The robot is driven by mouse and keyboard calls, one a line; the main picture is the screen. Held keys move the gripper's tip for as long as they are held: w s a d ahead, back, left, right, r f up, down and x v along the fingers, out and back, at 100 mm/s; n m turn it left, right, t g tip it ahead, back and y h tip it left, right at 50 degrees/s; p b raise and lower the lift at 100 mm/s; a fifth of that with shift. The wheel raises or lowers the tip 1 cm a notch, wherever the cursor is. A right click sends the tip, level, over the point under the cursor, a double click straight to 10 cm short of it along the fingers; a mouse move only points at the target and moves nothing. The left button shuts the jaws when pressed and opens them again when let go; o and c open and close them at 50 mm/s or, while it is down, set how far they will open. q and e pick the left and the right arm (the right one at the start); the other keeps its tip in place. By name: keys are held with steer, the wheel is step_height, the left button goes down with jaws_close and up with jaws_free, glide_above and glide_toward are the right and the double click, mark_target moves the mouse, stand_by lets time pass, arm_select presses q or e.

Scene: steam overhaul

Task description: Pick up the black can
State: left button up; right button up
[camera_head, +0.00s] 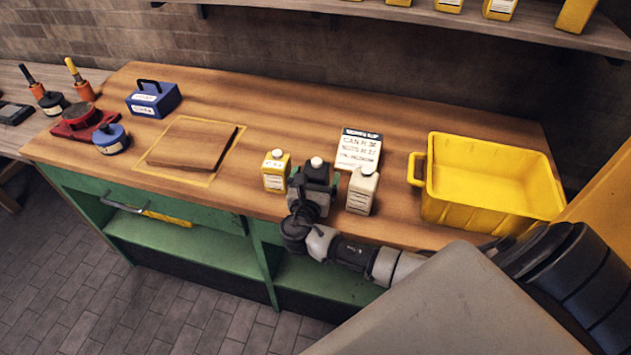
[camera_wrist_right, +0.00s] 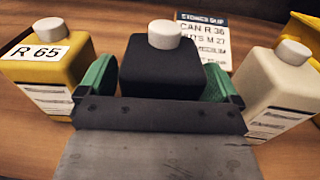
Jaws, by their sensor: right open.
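The black can (camera_head: 317,172) has a white cap and stands on the wooden bench between a yellow can (camera_head: 275,171) and a cream can (camera_head: 362,190). In the right wrist view the black can (camera_wrist_right: 160,66) is upright, its lower part hidden by my gripper. My right gripper (camera_head: 311,190) is at the near side of the black can. Its green fingers show in the right wrist view (camera_wrist_right: 160,82), one on each side of the can. The jaws are open, with the can between them. My left gripper is not in view.
A white label card (camera_head: 359,149) stands behind the cans. A yellow crate (camera_head: 490,213) is on the right. A wooden board (camera_head: 190,143), a blue box (camera_head: 153,98) and a blue round tin (camera_head: 110,138) are on the left. The yellow and cream cans stand close to my fingers.

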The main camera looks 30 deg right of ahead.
steer(key=c, duration=1.3)
